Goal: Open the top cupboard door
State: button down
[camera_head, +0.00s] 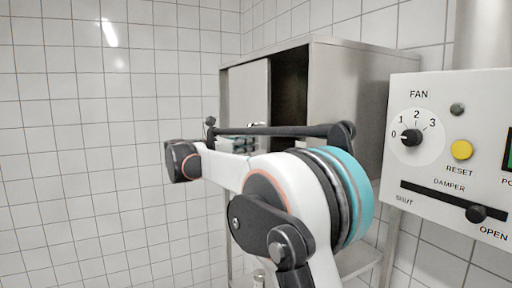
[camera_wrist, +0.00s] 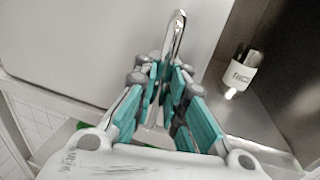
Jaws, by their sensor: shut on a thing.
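The top cupboard (camera_head: 355,85) is a grey metal box on the tiled wall. Its pale door (camera_head: 248,92) covers the left part of the front, and a dark opening (camera_head: 290,85) shows to its right. The door also fills the upper left of the wrist view (camera_wrist: 95,45). A shiny curved handle (camera_wrist: 179,32) stands at the door's right edge. My gripper (camera_wrist: 168,78) is shut on the handle's lower part, with teal-padded fingers on both sides. In the head view my gripper (camera_head: 240,145) is partly hidden by my arm.
A labelled jar (camera_wrist: 241,72) stands inside the cupboard, right of my gripper. A control panel (camera_head: 450,150) with knob and slider juts out at the right. A lower metal shelf (camera_head: 358,262) is below the cupboard. The tiled wall at left is clear.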

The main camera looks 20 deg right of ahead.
jog(key=shift+w+a, duration=0.1)
jog(key=shift+w, duration=0.45)
jog(key=c, duration=1.7)
grip_release()
jog(key=shift+a, duration=0.2)
jog(key=shift+o, duration=0.2)
jog(key=v, duration=1.1)
jog(key=shift+s+a, duration=0.2)
jog(key=shift+a, duration=0.2)
